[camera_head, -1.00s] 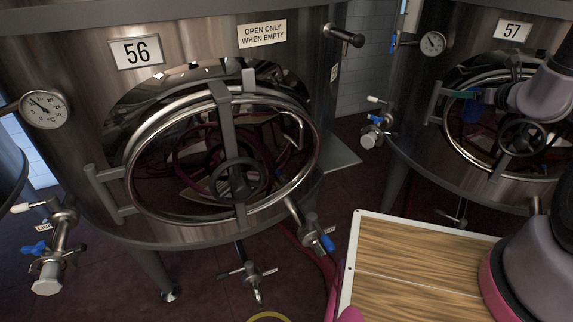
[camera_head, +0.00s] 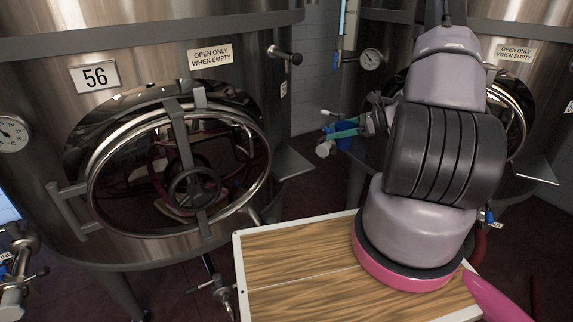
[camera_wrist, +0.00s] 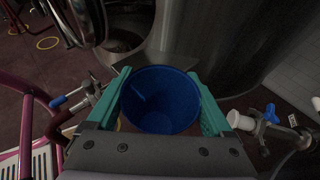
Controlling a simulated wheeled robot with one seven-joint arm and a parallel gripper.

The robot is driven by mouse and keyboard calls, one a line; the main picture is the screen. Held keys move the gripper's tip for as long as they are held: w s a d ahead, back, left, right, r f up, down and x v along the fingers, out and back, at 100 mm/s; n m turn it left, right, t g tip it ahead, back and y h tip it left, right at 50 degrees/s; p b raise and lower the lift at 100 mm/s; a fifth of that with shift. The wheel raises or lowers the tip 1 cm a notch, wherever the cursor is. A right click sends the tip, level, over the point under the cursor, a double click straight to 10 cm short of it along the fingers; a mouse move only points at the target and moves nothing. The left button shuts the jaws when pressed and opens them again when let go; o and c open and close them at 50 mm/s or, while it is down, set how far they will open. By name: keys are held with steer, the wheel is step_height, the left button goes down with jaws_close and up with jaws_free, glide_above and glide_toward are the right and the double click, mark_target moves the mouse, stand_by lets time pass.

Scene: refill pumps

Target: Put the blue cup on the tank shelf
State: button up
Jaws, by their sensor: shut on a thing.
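The blue cup (camera_wrist: 160,100) is between the two teal fingers of my gripper (camera_wrist: 158,78) in the wrist view. The fingers are shut on its sides, and I look down into its open, seemingly empty inside. In the head view my gripper (camera_head: 345,130) is right of the shelf, partly behind my arm; I cannot clearly pick out the cup there. The tank shelf (camera_head: 294,163) is a small grey plate on the right side of tank 56. In the wrist view a grey plate, seemingly this shelf (camera_wrist: 172,66), lies just beyond the cup, partly hidden by it.
Tank 56 (camera_head: 60,150) has a round door with a handwheel (camera_head: 194,188). Tank 57's front is partly behind my arm. A white-capped valve (camera_head: 325,148) is close to my gripper. Valves also show on both sides in the wrist view. The wall gap between the tanks is narrow.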

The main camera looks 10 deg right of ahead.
steer(key=shift+s+a+f, duration=0.1)
steer(key=shift+s+f, duration=0.05)
steer(key=w+a, duration=0.3)
steer(key=a, duration=0.5)
steer(key=w+a, duration=0.4)
steer(key=a, duration=0.5)
steer(key=shift+a+f, duration=0.2)
steer(key=shift+f, duration=1.6)
steer(key=shift+a+f, duration=0.2)
steer(key=shift+f, duration=1.55)
steer(key=shift+g, duration=0.3)
steer(key=o, duration=1.1)
steer(key=shift+f, duration=0.1)
steer(key=shift+c, duration=0.2)
